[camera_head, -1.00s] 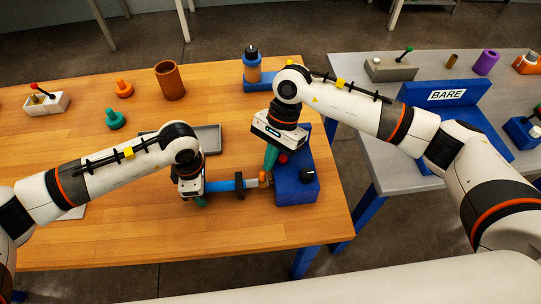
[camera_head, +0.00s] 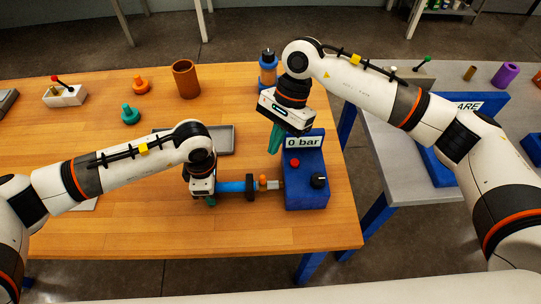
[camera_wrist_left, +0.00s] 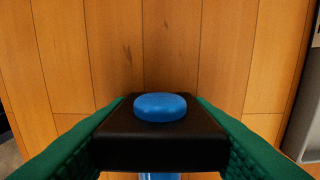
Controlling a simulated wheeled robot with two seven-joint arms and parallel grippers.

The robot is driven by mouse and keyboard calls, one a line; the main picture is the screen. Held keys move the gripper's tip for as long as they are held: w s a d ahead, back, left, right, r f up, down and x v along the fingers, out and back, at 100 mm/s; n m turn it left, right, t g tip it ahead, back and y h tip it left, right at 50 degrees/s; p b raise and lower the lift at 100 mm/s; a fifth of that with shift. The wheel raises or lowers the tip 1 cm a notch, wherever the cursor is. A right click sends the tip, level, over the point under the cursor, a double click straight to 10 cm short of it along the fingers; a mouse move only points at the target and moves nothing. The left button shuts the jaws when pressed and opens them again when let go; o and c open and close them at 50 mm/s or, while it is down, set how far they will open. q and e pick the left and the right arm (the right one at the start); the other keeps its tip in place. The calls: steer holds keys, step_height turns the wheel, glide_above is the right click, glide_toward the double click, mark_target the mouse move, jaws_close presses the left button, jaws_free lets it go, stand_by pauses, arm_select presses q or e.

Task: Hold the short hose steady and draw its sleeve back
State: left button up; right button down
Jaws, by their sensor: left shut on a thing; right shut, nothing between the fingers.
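The short blue hose (camera_head: 232,186) lies level above the table's right part, with a dark ring (camera_head: 249,187) around it. Right of the ring are a small orange piece (camera_head: 263,182) and a pale metal fitting (camera_head: 273,184) at the blue box (camera_head: 307,196). My left gripper (camera_head: 210,200) is shut on the hose's left part. In the left wrist view its green fingers press a black block (camera_wrist_left: 160,150) with the round blue hose end (camera_wrist_left: 160,107) on top. My right gripper (camera_head: 274,140) is shut and empty, above and apart from the fitting. Which part is the sleeve is unclear.
The blue box carries a "0 bar" sign (camera_head: 304,142), a red button (camera_head: 295,163) and a black knob (camera_head: 319,180). A grey tray (camera_head: 226,140) lies behind my left wrist. A brown cup (camera_head: 186,79) and a bottle in a blue holder stand farther back. The front table is clear.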

steer(key=v, duration=0.4)
arm_select(q)
steer(key=o, duration=1.2)
steer(key=shift+r, duration=0.1)
